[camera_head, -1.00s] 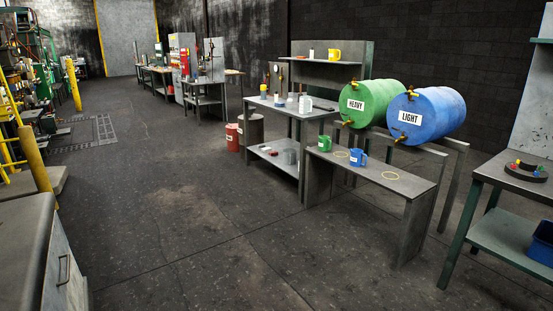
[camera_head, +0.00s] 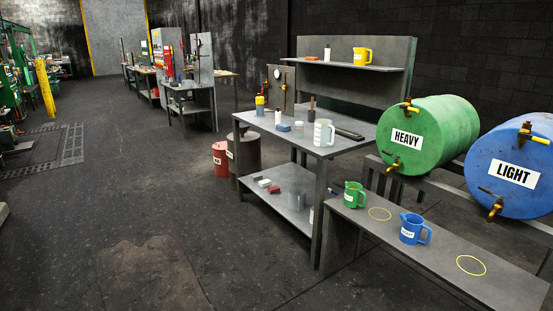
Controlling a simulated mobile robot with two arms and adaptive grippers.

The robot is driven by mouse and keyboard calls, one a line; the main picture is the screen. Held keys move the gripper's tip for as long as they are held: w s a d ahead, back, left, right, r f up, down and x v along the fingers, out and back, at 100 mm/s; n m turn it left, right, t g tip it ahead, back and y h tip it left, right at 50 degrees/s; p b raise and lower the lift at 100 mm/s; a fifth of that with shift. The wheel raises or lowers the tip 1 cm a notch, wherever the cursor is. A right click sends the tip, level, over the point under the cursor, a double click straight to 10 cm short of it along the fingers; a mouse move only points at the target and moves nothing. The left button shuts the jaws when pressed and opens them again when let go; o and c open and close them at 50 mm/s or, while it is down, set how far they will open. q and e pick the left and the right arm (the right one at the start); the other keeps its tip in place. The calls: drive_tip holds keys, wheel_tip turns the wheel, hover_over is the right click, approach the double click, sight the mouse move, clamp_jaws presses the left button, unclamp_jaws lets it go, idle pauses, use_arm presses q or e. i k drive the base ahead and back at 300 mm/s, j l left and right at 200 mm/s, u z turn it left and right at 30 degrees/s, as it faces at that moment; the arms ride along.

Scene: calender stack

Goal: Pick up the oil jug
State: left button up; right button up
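Several jugs are in view, and I cannot tell which one is the oil jug of the task. A green jug (camera_head: 354,195) with a white label stands upright on the low bench (camera_head: 470,270), below the green HEAVY drum (camera_head: 430,140). A blue jug (camera_head: 414,229) with a white label stands on the same bench, nearer the blue LIGHT drum (camera_head: 515,165). A yellow jug (camera_head: 361,56) stands on the upper shelf at the back. A white jug (camera_head: 324,132) stands on the workbench. Neither of my grippers shows in the head view.
The workbench (camera_head: 350,146) holds small bottles and blocks, with more items on its lower shelf. Two yellow rings mark the low bench top. The floor (camera_head: 130,225) at left and front is clear.

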sight(323, 131)
drive_tip(key=i+z, duration=0.1)
drive_tip(key=i, duration=0.45)
drive_tip(key=i+j+z, duration=0.1)
drive_tip(key=i, duration=0.45)
drive_tip(key=i+j+z, duration=0.1)
drive_tip(key=i, duration=0.4)
